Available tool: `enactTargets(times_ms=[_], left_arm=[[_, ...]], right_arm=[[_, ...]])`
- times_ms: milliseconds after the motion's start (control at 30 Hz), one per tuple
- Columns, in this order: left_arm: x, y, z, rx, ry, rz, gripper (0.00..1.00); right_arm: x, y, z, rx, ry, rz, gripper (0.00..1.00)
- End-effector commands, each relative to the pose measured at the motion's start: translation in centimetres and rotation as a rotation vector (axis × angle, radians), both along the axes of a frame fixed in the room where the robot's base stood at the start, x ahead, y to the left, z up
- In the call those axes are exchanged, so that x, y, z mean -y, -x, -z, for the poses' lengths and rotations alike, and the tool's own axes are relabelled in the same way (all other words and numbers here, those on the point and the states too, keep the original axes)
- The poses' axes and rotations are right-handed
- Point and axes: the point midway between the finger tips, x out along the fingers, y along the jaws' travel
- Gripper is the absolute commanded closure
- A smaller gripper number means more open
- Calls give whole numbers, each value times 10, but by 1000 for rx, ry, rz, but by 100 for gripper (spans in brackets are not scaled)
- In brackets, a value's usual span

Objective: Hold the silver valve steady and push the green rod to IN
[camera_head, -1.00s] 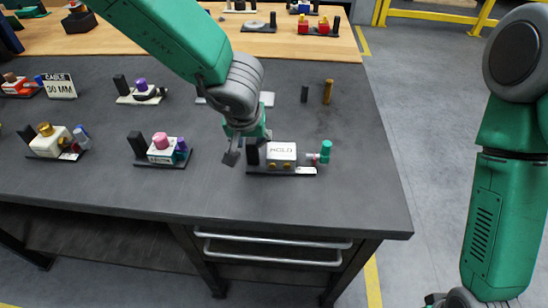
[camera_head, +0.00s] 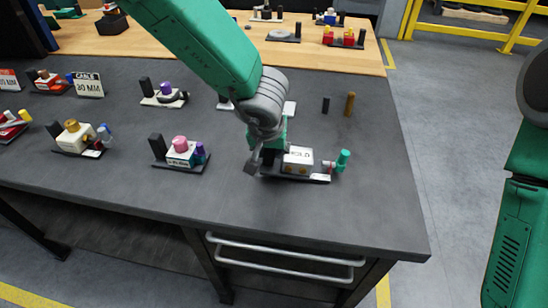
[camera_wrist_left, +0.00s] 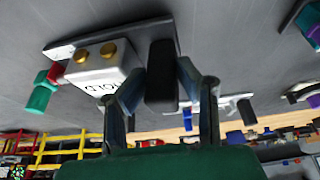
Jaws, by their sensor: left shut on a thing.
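The valve unit's white-silver block (camera_head: 297,160), lettered HOLD, sits on a dark base plate near the table's front right corner. It also shows upside down in the wrist view (camera_wrist_left: 98,68), with two gold knobs. The green rod (camera_head: 343,159) sticks out at its right end, past a red collar; it also shows in the wrist view (camera_wrist_left: 40,95). My left gripper (camera_head: 263,163) is at the unit's left end. In the wrist view its fingers are shut on the upright black post (camera_wrist_left: 161,75) beside the block. My right gripper is out of view; only the arm shows.
A similar unit with a pink knob (camera_head: 180,146) stands left of the gripper, and one with a gold knob (camera_head: 72,132) further left. Two short pegs, one brown (camera_head: 350,104), stand behind. The table (camera_head: 300,215) is clear in front and right of the unit.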

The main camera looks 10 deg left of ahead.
Motion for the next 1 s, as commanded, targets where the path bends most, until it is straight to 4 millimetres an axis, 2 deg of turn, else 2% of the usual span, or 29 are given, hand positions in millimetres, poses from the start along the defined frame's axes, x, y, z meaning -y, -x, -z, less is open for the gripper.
enactTargets(times_ms=[33,200,300,400,467,733,1000], left_arm=[[0,-1,-12,3,4,-4,100],[-1,-1,-47,2,5,-4,100],[-1,0,-63,1,5,-2,100],[-3,-1,-71,2,13,1,100],[-4,-1,-67,5,29,9,100],[-4,6,-23,17,167,66,100],[-2,11,-8,14,211,88,100]], right_arm=[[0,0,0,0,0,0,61],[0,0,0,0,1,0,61],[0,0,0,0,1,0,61],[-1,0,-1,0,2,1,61],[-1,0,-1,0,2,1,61],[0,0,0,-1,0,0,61],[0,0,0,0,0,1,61]])
